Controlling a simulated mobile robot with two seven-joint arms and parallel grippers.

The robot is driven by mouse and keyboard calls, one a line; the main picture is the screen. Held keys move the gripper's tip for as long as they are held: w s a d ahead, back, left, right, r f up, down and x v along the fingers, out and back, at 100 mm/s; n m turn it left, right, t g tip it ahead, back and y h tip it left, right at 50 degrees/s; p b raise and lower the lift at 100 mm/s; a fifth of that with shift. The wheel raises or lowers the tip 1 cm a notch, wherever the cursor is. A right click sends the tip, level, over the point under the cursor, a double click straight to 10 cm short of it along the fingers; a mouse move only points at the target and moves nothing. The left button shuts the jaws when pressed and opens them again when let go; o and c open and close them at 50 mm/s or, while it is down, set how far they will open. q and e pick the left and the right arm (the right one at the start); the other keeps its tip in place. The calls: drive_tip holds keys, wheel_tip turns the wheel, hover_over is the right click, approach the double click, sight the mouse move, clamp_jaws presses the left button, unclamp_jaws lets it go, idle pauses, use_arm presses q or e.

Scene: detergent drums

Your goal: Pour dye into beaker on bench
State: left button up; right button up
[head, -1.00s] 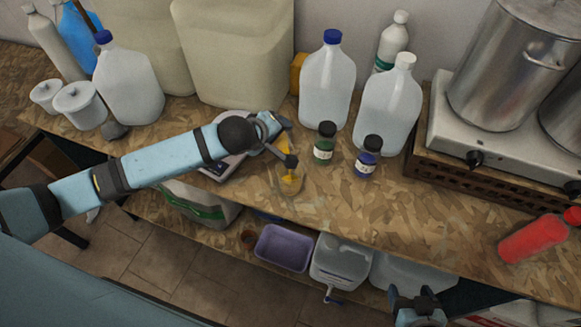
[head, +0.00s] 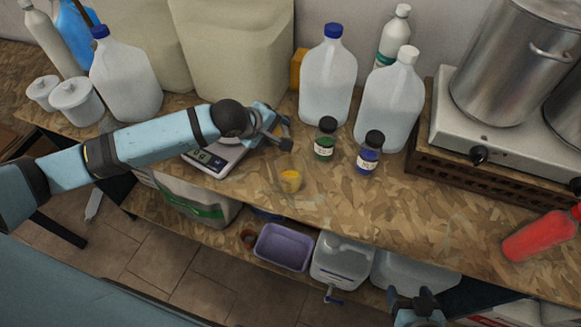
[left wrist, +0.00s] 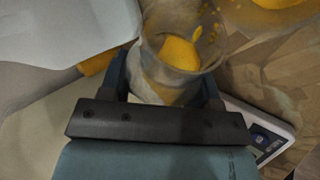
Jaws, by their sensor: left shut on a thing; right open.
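My left gripper (head: 272,128) is shut on a clear vessel (left wrist: 180,75), seen in the left wrist view with yellow dye inside near its rim. In the head view this vessel is mostly hidden by the gripper; I cannot tell its exact tilt. The beaker (head: 290,182) stands on the bench (head: 340,205), just in front of my left gripper, with yellow dye in it. Its yellow content also shows at the top right of the left wrist view (left wrist: 265,14). My right gripper (head: 416,300) is open and empty at the bottom edge, below the bench front.
A digital scale (head: 216,160) sits under my left forearm. Green-label (head: 325,140) and blue-label (head: 369,155) bottles stand right of the beaker, before two large jugs (head: 327,80). A hot plate (head: 450,135) with pots is at right, a red bottle (head: 540,236) near the front edge.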

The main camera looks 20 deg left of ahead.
use_arm(q)
drive_tip(key=shift+f, duration=0.15)
drive_tip(key=shift+w, duration=0.1)
drive_tip(key=shift+n+g+h+p, duration=0.3)
drive_tip(key=shift+h+p, duration=0.1)
drive_tip(key=shift+p, duration=0.25)
drive_tip(key=shift+f, duration=0.15)
drive_tip(key=shift+f+g, duration=0.25)
drive_tip(key=shift+g, duration=0.05)
idle(0.7)
